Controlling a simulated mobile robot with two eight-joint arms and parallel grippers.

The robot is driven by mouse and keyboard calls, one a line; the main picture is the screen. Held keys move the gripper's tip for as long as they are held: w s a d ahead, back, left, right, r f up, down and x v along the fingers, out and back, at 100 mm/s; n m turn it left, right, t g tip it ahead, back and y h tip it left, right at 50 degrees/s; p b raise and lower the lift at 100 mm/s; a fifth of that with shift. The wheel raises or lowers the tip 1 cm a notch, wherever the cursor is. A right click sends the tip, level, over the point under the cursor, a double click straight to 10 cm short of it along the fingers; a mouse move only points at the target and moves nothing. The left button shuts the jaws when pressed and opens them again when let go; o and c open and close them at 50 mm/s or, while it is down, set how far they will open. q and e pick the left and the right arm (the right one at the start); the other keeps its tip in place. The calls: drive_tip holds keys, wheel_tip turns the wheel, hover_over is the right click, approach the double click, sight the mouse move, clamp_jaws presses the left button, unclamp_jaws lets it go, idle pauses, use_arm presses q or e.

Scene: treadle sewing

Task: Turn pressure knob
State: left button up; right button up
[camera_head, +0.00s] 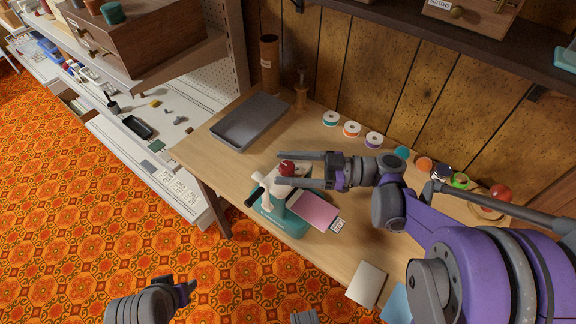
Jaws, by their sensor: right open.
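The pressure knob (287,167) is a small dark red knob on top of a small white and teal sewing machine (267,212) that stands at the table's front edge. My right gripper (280,169) reaches in from the right with its two fingers apart. The fingers lie on either side of the red knob in this view; I cannot tell whether they touch it. Pink cloth (314,210) lies at the machine's right side, with a small black-and-white tag at its corner. My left gripper (188,291) is low at the bottom left, over the carpet, away from the machine; its opening is unclear.
A dark grey tray (250,121) lies at the table's back left. Coloured thread spools (351,129) line the back edge by the wooden wall. A light card (366,284) lies at the front right. Shelves with a wooden drawer box (140,35) stand left of the table.

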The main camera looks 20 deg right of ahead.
drive_tip(key=shift+a, duration=0.1)
clamp_jaws()
idle(0.4)
drive_tip(key=shift+m+t, duration=0.3)
drive_tip(key=shift+t, duration=0.1)
drive_tip(key=m+t+h+p, duration=0.1)
drive_tip(key=m+t+h, duration=0.2)
drive_tip(key=t, duration=0.1)
drive_tip(key=shift+s+a+t, duration=0.1)
drive_tip(key=shift+t, duration=0.2)
drive_tip(key=shift+m+t+h+p, duration=0.55)
drive_tip(key=shift+m+t+h, duration=1.55)
drive_tip(key=shift+m+h, duration=0.15)
